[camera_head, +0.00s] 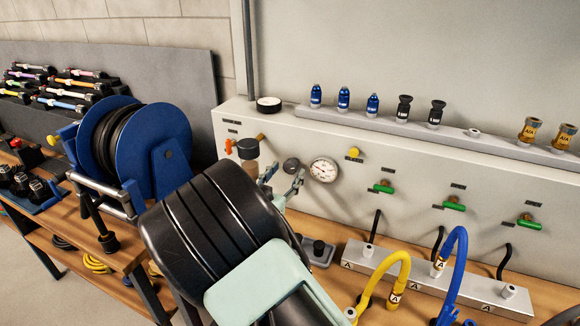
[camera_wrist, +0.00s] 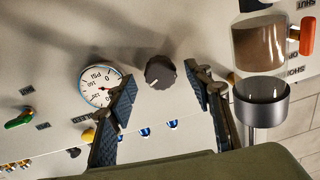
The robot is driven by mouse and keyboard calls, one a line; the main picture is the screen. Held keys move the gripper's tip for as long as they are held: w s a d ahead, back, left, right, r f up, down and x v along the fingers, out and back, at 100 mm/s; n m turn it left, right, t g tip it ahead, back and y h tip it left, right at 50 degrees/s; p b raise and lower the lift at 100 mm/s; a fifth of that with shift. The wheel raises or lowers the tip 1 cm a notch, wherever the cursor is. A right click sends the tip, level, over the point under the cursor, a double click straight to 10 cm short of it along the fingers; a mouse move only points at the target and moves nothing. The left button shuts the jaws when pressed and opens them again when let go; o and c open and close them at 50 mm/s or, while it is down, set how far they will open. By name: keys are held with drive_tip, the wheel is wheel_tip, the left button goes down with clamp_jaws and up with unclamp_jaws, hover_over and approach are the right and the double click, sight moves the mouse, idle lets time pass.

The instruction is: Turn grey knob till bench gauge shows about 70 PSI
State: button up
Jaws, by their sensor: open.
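The dark grey knob (camera_head: 291,166) sits on the pale bench panel, just left of the round white pressure gauge (camera_head: 323,169). In the wrist view the knob (camera_wrist: 160,73), with a pale pointer mark, lies between and slightly beyond my fingertips. My gripper (camera_wrist: 161,80) is open, with one finger on each side of the knob and a visible gap to it. It also shows in the head view (camera_head: 283,182), in front of the panel. The gauge (camera_wrist: 98,84) shows beside the left finger, which hides part of its rim. Its needle is too small to read surely.
A filter bowl with a metal cup (camera_wrist: 262,100) and an orange lever (camera_wrist: 307,35) stand close to the right finger. A yellow knob (camera_head: 354,153) and green valve handles (camera_head: 383,188) lie to the right. A blue hose reel (camera_head: 155,145) stands left of my arm.

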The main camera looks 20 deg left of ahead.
sight(289, 170)
drive_tip(key=shift+w, duration=1.55)
drive_tip(key=shift+c, duration=0.2)
drive_tip(key=c, duration=1.1)
drive_tip(key=shift+f+b, duration=0.15)
drive_tip(key=shift+b, duration=0.25)
